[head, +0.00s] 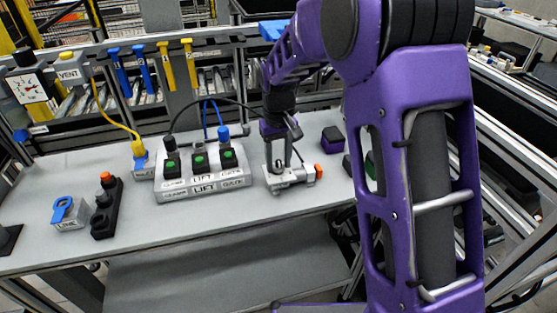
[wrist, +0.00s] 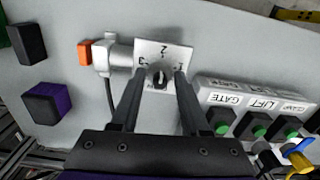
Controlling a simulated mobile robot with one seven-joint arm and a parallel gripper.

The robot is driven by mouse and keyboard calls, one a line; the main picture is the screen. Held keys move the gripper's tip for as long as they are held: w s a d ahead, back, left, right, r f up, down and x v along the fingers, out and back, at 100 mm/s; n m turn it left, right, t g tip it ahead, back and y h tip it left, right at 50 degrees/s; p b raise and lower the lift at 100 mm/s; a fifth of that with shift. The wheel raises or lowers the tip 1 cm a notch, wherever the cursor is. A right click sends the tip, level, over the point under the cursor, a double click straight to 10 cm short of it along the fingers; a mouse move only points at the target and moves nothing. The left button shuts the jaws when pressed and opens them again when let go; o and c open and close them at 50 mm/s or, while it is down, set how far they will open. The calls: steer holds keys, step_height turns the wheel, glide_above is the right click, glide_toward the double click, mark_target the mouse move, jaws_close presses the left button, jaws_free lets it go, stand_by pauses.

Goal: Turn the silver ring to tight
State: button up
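A silver cylindrical fitting (wrist: 120,56) joins a plate (wrist: 164,50) marked 1, 2 and 3 to an orange end piece (wrist: 85,53) in the wrist view; it is probably the silver ring, but no "tight" mark is readable. A small dark knob with a light pointer (wrist: 160,77) sits on the plate. My gripper (wrist: 161,74) is open, its two fingers spread on either side of the knob, with no clear contact visible. In the head view my gripper (head: 281,160) points down at the plate, partly hiding it; the orange end (head: 318,172) shows to its right.
A button box (head: 203,182) labelled LIFT and GATE, with green buttons, stands left of my gripper. A purple-and-black block (wrist: 47,102) and a dark block (wrist: 28,43) lie beyond the orange end. A black cable (wrist: 109,95) runs beside the fitting. Bare table lies in front.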

steer(key=shift+o, duration=1.4)
step_height(320, 180, up, 17)
steer(key=shift+r, duration=0.2)
